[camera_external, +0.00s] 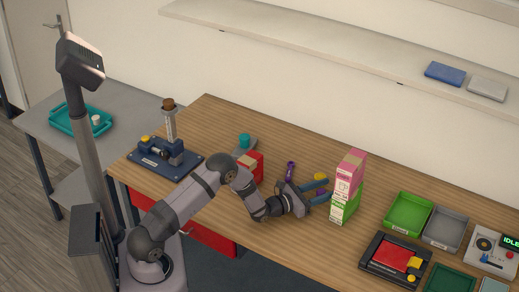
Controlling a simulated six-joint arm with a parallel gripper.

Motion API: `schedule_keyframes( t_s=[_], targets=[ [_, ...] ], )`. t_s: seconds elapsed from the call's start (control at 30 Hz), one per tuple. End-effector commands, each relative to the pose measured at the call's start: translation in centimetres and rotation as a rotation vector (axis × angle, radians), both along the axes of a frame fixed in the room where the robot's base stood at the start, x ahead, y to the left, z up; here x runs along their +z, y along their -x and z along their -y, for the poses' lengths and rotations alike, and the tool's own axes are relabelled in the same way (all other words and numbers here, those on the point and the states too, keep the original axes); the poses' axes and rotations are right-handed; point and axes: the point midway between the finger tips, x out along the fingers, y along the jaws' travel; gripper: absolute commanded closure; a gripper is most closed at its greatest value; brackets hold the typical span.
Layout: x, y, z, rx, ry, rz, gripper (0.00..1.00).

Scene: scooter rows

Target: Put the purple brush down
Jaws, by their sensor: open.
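The purple brush (290,171) shows as a small purple shape on the wooden table, just behind my gripper. It appears to be on the tabletop, though its lower part is close to my gripper's body and partly hard to make out. My gripper (322,190) is low over the table, pointing right, with its two fingers apart and nothing clearly between them. Its fingertips are close to the stacked pink and green boxes. Whether it touches them cannot be told.
A yellow item (320,176) lies behind the fingers. A red box (256,160) is left. Green (391,228) and grey (428,240) trays stand right. The back middle of the table is clear.

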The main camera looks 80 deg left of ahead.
Motion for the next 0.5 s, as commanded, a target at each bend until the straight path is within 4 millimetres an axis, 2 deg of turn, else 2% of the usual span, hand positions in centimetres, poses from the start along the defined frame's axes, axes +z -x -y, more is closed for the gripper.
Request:
schedule_keyframes(
  t_s=[0.5],
  targets=[
    [-0.1, 7.5, 1.8, 0.001, -0.001, -0.001, 0.56]
  ],
)
